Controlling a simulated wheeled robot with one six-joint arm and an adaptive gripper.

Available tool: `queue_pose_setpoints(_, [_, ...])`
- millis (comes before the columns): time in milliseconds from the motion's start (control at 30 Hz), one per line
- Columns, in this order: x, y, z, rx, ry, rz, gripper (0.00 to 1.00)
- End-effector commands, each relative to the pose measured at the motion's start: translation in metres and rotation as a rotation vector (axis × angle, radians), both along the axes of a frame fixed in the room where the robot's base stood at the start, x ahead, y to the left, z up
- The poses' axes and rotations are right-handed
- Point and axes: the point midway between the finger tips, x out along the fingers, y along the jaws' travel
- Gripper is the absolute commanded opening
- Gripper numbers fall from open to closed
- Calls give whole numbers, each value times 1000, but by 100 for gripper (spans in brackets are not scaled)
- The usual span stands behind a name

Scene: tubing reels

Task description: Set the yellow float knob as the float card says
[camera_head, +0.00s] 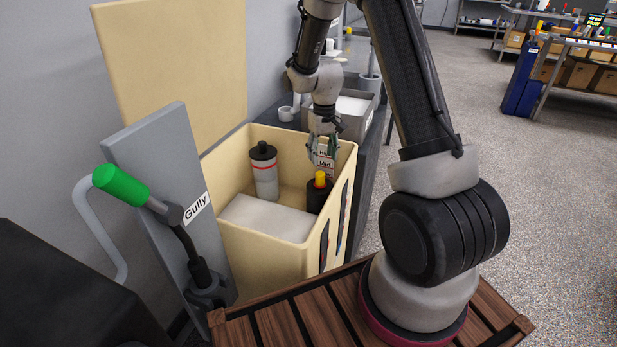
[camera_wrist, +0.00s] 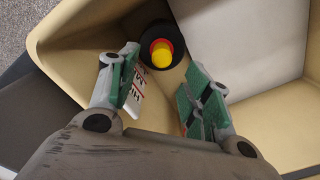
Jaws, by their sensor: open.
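The yellow float knob (camera_head: 320,179) stands on a round black base (camera_head: 318,196) at the right end of an open cream box. In the wrist view the knob (camera_wrist: 162,54) shows from above, inside a red ring. A small white plate (camera_head: 324,160) behind the knob reads "Mid", with a partly covered line above it. In the wrist view a white marked strip (camera_wrist: 136,98) shows beside the left finger. My gripper (camera_wrist: 165,92) is open and empty, its fingers apart, above and behind the knob in the head view. I cannot identify the float card.
The cream box (camera_head: 262,262) holds a grey bottle with a black cap (camera_head: 264,170) and a white block (camera_head: 268,218). Its lid (camera_head: 172,70) stands raised behind. A grey panel labelled "Gully" (camera_head: 165,165) and a green-handled lever (camera_head: 122,186) stand at the left. A grey bin (camera_head: 352,118) lies beyond.

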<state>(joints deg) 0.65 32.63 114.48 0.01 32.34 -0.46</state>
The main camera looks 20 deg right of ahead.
Motion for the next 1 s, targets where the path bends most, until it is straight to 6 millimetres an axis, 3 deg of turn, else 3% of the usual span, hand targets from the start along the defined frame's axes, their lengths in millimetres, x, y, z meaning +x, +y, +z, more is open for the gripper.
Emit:
queue_pose_setpoints(600, [3,0,-86,0,11,0,49])
queue_pose_setpoints(933, [3,0,-92,0,9,0,49])
queue_pose_setpoints(1000, [3,0,-92,0,9,0,40])
